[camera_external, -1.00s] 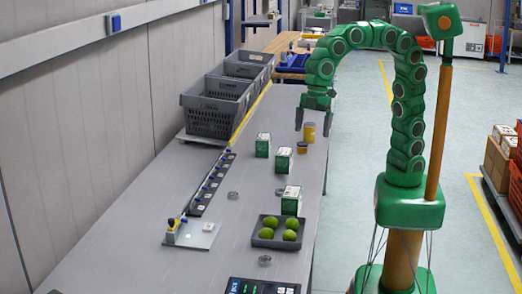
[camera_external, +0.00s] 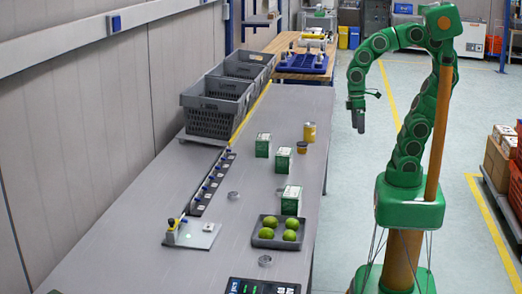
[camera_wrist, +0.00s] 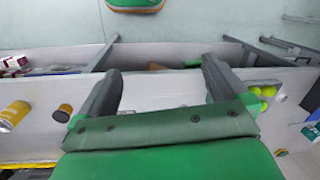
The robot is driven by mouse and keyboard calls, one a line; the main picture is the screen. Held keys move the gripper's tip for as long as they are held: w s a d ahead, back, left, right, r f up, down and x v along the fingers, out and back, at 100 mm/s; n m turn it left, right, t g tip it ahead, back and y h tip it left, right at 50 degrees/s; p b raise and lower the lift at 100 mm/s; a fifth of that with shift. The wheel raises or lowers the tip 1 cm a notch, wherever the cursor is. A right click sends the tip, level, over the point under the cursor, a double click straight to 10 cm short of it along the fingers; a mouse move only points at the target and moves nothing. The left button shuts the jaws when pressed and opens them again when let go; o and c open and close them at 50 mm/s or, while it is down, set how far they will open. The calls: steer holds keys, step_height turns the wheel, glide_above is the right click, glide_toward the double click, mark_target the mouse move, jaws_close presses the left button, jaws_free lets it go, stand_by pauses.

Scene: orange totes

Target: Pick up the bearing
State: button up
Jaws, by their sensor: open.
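Two small grey ring-shaped parts that look like bearings lie flat on the grey table (camera_external: 215,262) in the external view. One bearing (camera_external: 233,195) is near the middle, right of the row of small fixtures. The other bearing (camera_external: 265,260) is nearer the front, just below the tray of limes. My gripper (camera_external: 358,122) hangs pointing down beyond the table's right edge, over the floor, well apart from both. In the wrist view my gripper (camera_wrist: 160,80) has its two fingers spread with nothing held between them. I cannot make out a bearing for certain there.
A dark tray (camera_external: 255,238) of green limes, several green-and-white boxes (camera_external: 291,200), a yellow tin (camera_external: 309,132) and a smaller jar (camera_external: 302,147) stand along the table's right side. Grey crates (camera_external: 215,122) stand at the back left. The aisle floor is clear.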

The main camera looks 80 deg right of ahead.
steer(key=s+d+f+m+h, duration=0.1)
steer(key=s+d+f+m, duration=0.1)
steer(key=s+d, duration=0.3)
steer(key=shift+d+f+g, duration=0.3)
steer(key=shift+d+f, duration=0.2)
steer(key=shift+f, duration=0.3)
steer(key=c, duration=0.4)
